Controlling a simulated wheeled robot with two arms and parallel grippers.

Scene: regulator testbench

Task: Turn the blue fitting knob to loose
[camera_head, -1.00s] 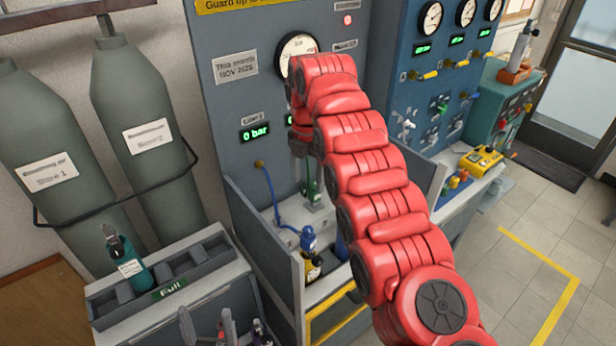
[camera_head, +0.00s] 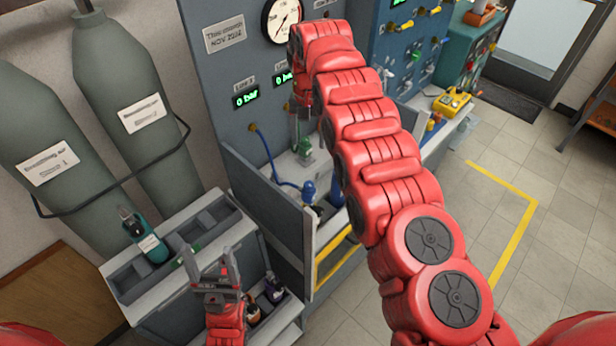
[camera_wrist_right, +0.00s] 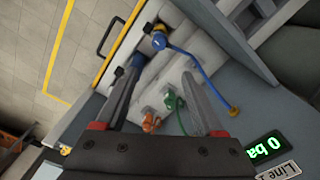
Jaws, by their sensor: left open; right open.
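The blue fitting (camera_head: 308,190) sits at the end of a blue hose inside the bench bay, in front of the panel. It also shows in the right wrist view (camera_wrist_right: 159,41), beyond the fingertips. My right gripper (camera_wrist_right: 160,73) is open and empty in that view, with the fitting ahead of it and apart from it. The knob's marking is not readable.
A green fitting (camera_wrist_right: 173,102) and an orange fitting (camera_wrist_right: 150,120) lie close to my right fingers. Side walls (camera_head: 270,205) bound the bay. Large grey cylinders (camera_head: 130,110) stand at the left. Floor is clear at right.

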